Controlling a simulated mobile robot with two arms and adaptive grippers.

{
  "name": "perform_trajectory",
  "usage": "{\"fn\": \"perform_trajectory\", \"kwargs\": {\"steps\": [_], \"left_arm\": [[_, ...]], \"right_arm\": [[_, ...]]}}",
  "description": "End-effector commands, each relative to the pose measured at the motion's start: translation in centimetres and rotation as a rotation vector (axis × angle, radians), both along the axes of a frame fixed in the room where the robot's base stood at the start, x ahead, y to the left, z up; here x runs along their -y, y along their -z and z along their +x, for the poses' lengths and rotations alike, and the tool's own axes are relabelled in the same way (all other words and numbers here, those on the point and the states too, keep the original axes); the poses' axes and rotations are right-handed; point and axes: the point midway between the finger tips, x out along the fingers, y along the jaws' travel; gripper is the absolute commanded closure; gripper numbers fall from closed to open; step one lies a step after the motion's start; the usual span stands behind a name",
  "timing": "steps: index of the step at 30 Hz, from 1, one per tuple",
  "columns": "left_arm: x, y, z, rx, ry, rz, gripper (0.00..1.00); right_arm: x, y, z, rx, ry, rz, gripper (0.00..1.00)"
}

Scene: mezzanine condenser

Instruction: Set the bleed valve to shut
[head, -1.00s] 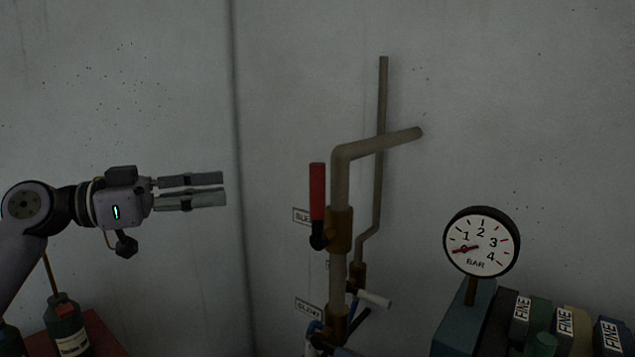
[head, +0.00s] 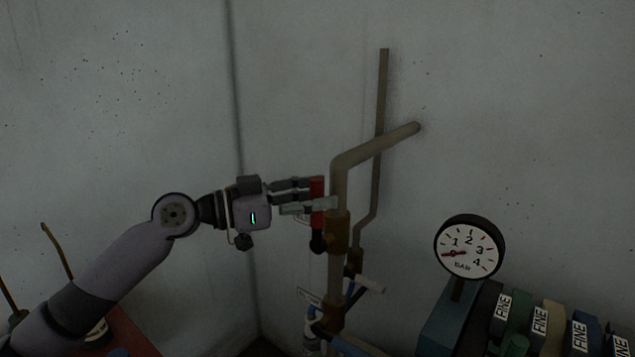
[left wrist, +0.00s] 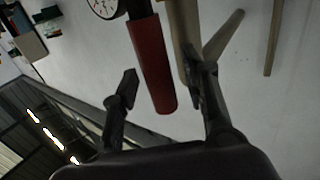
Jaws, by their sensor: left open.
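The bleed valve's red lever (head: 317,218) stands upright beside the vertical pipe, above its brass body (head: 338,230). A label behind it is mostly covered. My left gripper (head: 316,194) is open at the upper part of the red lever, with its fingers pointing right. In the left wrist view the red lever (left wrist: 153,65) reaches down between the two spread fingers (left wrist: 163,82), with a gap on both sides. I cannot tell whether a finger touches it. My right gripper is not in view.
The vertical pipe (head: 340,185) is close to the right of the lever. A gauge (head: 468,248) and a row of blocks labelled FINE (head: 540,322) stand at the right.

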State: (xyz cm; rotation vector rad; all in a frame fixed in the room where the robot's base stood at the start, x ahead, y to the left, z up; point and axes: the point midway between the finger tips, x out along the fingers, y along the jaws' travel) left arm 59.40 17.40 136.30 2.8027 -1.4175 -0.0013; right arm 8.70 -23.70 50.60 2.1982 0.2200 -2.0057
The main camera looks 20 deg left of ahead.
Motion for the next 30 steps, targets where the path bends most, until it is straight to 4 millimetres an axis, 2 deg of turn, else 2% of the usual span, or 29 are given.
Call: {"fn": "perform_trajectory", "kwargs": {"steps": [11, 30], "left_arm": [[0.42, 0.07, 0.29, 0.001, 0.000, 0.001, 0.59], [0.38, 0.05, 0.28, 0.001, 0.000, 0.001, 1.00]], "right_arm": [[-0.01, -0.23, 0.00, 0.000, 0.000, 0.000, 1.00], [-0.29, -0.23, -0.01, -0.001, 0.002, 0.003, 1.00]]}}
